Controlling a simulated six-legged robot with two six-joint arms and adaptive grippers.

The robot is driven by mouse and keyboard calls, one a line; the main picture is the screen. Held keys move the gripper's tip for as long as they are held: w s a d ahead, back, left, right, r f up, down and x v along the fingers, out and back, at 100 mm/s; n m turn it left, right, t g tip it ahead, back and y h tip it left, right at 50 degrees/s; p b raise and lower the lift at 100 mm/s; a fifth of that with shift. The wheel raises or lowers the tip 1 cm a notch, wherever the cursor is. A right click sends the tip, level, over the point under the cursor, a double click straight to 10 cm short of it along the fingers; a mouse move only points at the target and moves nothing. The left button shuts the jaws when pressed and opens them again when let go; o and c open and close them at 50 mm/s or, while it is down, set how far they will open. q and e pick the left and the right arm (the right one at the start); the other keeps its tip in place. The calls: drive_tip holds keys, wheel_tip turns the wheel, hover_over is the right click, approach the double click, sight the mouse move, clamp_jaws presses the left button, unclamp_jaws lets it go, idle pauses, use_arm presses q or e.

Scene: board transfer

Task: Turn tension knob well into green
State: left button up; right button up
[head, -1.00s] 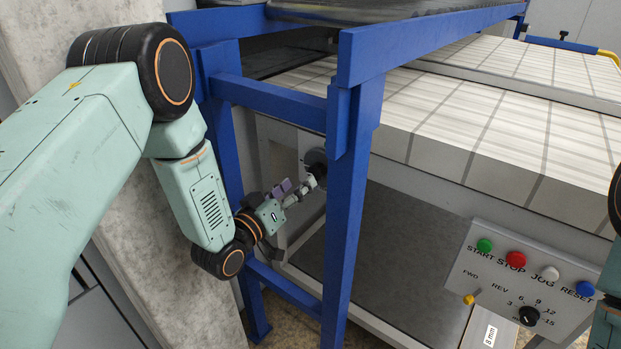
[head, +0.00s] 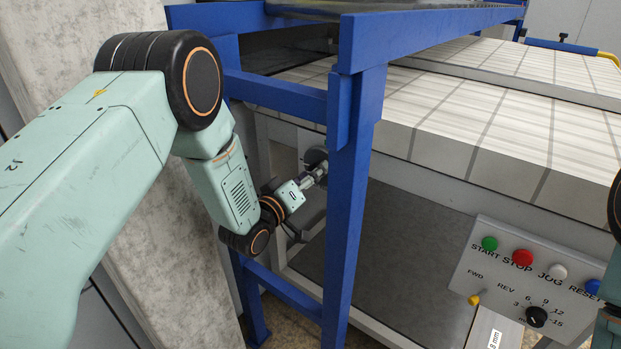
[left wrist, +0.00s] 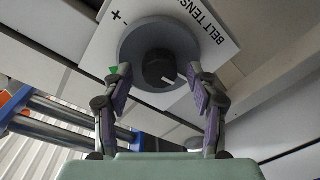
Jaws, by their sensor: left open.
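The tension knob (left wrist: 159,69) is black, on a grey round dial on a white plate (left wrist: 105,35) with "BELT TENS" lettering and plus and minus marks in the left wrist view. Its white pointer mark faces the lower right. A small green patch (left wrist: 113,69) shows at the dial's left edge, beside a fingertip. My left gripper (left wrist: 160,82) is open, with one finger on each side of the knob; I cannot tell whether they touch it. In the head view my left gripper (head: 315,174) is at the dial (head: 316,157), partly hidden by a blue post.
The blue frame post (head: 349,200) stands close to the right of my left gripper. A concrete pillar (head: 150,240) is behind my left arm. A control panel (head: 530,280) with coloured buttons is at the lower right. A white gridded belt (head: 480,130) runs behind.

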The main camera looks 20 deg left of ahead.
use_arm(q)
drive_tip(key=shift+c, duration=0.5)
drive_tip(key=c, duration=1.1)
drive_tip(key=shift+m, duration=0.3)
drive_tip(key=m+h+p, duration=0.1)
drive_tip(key=m+p, duration=0.1)
drive_tip(key=m, duration=0.9)
drive_tip(key=m+h+p, duration=0.1)
drive_tip(key=m+p, duration=0.2)
drive_tip(key=m, duration=0.9)
drive_tip(key=shift+f+m, duration=0.2)
drive_tip(key=shift+m, duration=0.1)
